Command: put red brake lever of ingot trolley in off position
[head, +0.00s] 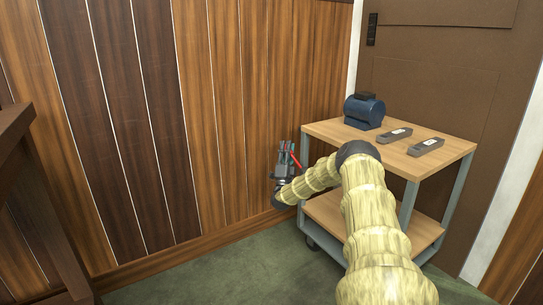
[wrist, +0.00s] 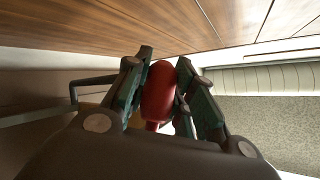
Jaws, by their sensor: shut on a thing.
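The ingot trolley has a light wood top (head: 385,152) and grey legs, and stands against the brown door. The red brake lever (head: 295,160) shows as a thin red bar at the trolley's left side. In the wrist view its rounded red handle (wrist: 158,92) is between my fingers. My gripper (head: 283,150) is beside the trolley's left end, near the wood wall. In the wrist view my gripper (wrist: 165,85) is shut on the red handle, with a finger on each side. The lever's lower end and pivot are hidden.
A blue motor (head: 364,111) and two grey ingots (head: 395,135) (head: 427,145) lie on the trolley top. The lower shelf (head: 328,212) is partly behind my arm. A dark wooden frame (head: 30,200) stands at the left. Green floor (head: 215,275) is clear between.

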